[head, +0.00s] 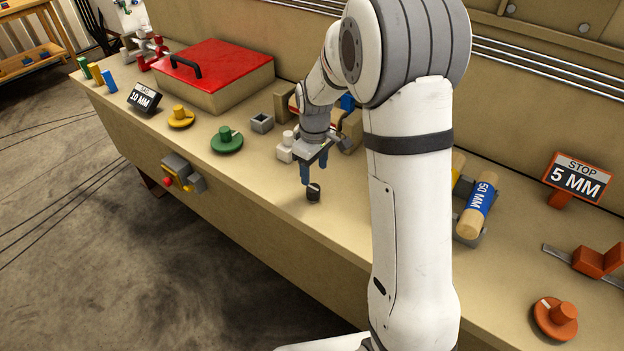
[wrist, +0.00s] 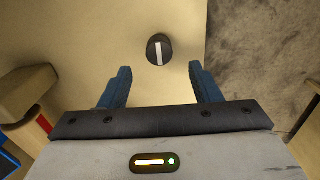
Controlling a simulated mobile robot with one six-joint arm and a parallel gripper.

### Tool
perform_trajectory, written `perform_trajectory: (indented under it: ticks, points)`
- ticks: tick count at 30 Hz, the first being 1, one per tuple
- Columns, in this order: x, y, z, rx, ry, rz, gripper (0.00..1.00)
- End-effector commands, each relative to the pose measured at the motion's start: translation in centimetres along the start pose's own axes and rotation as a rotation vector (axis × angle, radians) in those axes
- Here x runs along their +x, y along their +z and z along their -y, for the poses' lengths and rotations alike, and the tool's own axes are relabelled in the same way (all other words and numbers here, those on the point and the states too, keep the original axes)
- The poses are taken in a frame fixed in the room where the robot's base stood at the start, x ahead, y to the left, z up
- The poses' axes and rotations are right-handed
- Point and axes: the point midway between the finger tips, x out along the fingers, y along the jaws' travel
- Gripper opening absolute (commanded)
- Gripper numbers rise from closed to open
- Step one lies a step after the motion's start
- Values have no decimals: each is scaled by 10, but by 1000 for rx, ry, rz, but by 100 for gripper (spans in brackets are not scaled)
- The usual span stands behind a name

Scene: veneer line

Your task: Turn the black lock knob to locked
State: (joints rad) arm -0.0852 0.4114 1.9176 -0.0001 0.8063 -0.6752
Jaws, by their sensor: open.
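The black lock knob (head: 313,192) stands on the tan bench top near its front edge. In the wrist view the knob (wrist: 160,50) has a white line across its top, running nearly up and down the picture. My gripper (head: 315,180) is open, with its blue fingers pointing down just above and behind the knob. In the wrist view the gripper (wrist: 160,75) has its fingers apart with nothing between them, and the knob shows beyond the fingertips, roughly centred. I cannot tell the exact height of the fingertips over the knob.
A green knob (head: 227,140) and a yellow knob (head: 180,117) stand to the left, near a red-lidded box (head: 215,67). A 50 MM roller (head: 477,208), a STOP 5 MM sign (head: 577,180) and an orange knob (head: 555,318) are at right. The bench front edge is close.

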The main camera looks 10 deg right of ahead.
Motion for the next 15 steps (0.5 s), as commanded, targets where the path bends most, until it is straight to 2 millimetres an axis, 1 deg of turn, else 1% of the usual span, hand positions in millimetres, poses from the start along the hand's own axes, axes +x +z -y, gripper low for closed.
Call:
perform_trajectory:
  ticks: [2, 7, 15]
  points:
    - [5, -4, -2, -14, -4, 5, 57]
    - [21, -4, -2, -21, -7, 8, 57]
    - [64, -4, -2, -19, -6, 8, 57]
